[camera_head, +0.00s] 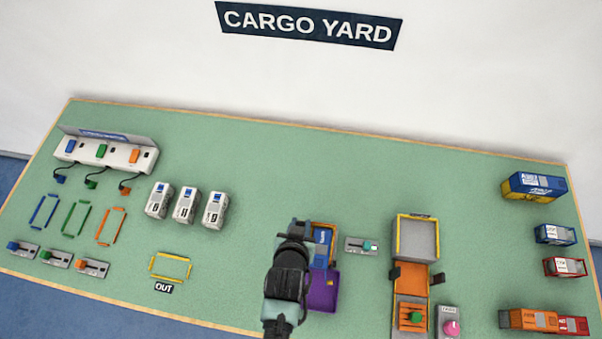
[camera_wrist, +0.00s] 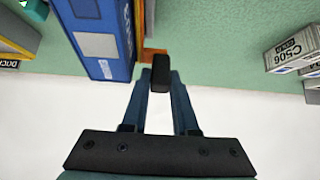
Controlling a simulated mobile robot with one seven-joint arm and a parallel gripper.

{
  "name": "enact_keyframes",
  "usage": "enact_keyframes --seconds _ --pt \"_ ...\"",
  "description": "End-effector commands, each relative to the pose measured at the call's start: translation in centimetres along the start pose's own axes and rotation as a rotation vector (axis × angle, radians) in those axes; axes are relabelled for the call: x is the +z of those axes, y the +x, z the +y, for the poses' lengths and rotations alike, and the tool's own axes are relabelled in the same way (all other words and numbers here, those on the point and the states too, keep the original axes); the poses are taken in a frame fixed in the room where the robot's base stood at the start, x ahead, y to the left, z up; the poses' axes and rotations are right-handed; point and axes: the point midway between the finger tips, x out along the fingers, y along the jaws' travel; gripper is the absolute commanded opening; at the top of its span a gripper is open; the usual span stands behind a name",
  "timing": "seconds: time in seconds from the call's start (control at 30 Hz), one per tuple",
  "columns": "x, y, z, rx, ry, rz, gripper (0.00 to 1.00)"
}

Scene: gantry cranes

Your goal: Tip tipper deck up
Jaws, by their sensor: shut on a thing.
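A blue container (camera_head: 320,236) lies on an orange deck (camera_head: 318,268), which I take to be the tipper deck, right of my gripper (camera_head: 300,238). A purple tray (camera_head: 323,291) is at the deck's near end. In the wrist view my gripper (camera_wrist: 161,82) is shut on a black handle (camera_wrist: 161,70). A bit of orange (camera_wrist: 149,54) shows right behind the handle, beside the large blue container (camera_wrist: 98,38). My arm hides the left side of the deck in the head view. I cannot tell the deck's tilt.
A slider box (camera_head: 361,245) and a grey yellow-rimmed tray (camera_head: 417,238) stand to the right, with a pink knob box (camera_head: 451,324) nearer. Several grey containers (camera_head: 185,206) stand to the left. Blue and red containers (camera_head: 535,186) line the right edge. The green board behind the deck is clear.

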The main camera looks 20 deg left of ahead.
Motion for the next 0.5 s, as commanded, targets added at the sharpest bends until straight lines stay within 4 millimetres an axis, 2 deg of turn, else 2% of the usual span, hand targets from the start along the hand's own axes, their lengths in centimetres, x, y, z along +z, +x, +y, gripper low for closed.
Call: enact_keyframes --seconds 0.27,0.5 --pt "0.4 -1.3 0.0 0.000 0.001 0.129 0.00" --pt "0.6 -2.4 0.0 0.000 0.000 0.123 0.00"
